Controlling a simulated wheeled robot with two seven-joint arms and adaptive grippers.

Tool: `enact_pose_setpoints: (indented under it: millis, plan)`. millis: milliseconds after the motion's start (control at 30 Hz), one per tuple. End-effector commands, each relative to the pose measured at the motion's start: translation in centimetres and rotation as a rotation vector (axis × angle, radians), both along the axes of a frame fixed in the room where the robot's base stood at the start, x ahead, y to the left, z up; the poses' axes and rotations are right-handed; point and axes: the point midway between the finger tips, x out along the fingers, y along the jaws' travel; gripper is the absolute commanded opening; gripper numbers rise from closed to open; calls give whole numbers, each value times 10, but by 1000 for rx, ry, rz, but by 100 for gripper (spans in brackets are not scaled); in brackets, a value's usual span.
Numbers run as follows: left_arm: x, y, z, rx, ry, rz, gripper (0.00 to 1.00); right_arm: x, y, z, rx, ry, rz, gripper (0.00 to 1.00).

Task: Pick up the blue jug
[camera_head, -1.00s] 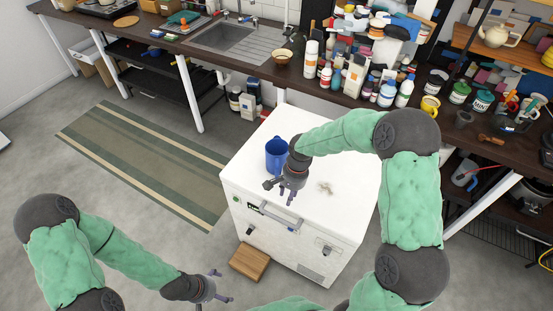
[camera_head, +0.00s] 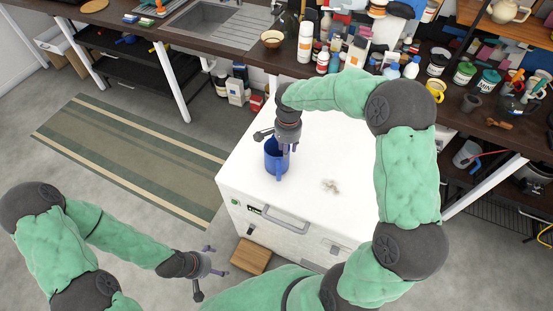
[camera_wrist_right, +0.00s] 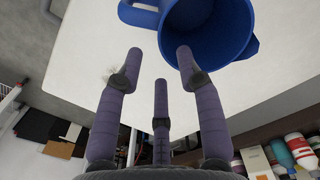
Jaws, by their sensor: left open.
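The blue jug (camera_head: 271,158) stands upright on the white top of a chest-like box, near its left side. In the right wrist view its open mouth and handle fill the top, and the jug (camera_wrist_right: 222,35) is cut off by the edge. My right gripper (camera_head: 280,146) points down over the jug and partly hides it. Its fingers are spread; in the right wrist view the gripper (camera_wrist_right: 158,65) has one fingertip overlapping the jug's mouth and another beside its handle. Whether a finger touches the jug cannot be told. My left gripper (camera_head: 212,273) is open and empty, low over the floor.
The white chest (camera_head: 330,215) has a front handle and a small pale patch (camera_head: 330,186) on top. Behind it is a dark counter (camera_head: 255,57) crowded with bottles, cans and a bowl (camera_head: 272,39). A wooden block (camera_head: 250,256) lies on the floor; a striped rug (camera_head: 130,155) is left.

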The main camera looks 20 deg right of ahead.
Motion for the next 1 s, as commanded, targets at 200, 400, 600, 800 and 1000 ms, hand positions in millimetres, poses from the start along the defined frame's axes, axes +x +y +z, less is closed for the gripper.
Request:
enact_pose_setpoints:
  millis: [200,400,600,800,1000]
  plan:
    - [0,0,-5,0,-1,0,91,0,0,-20,0,0,-1,37]
    - [1,0,-14,0,-1,0,91,0,1,-42,1,3,0,37]
    - [1,0,-21,0,-1,0,91,1,1,-67,1,0,1,37]
    - [1,0,-21,0,-1,0,91,1,1,-69,0,-1,0,37]
    - [1,0,-21,0,-1,0,91,1,1,-68,0,-1,0,0]
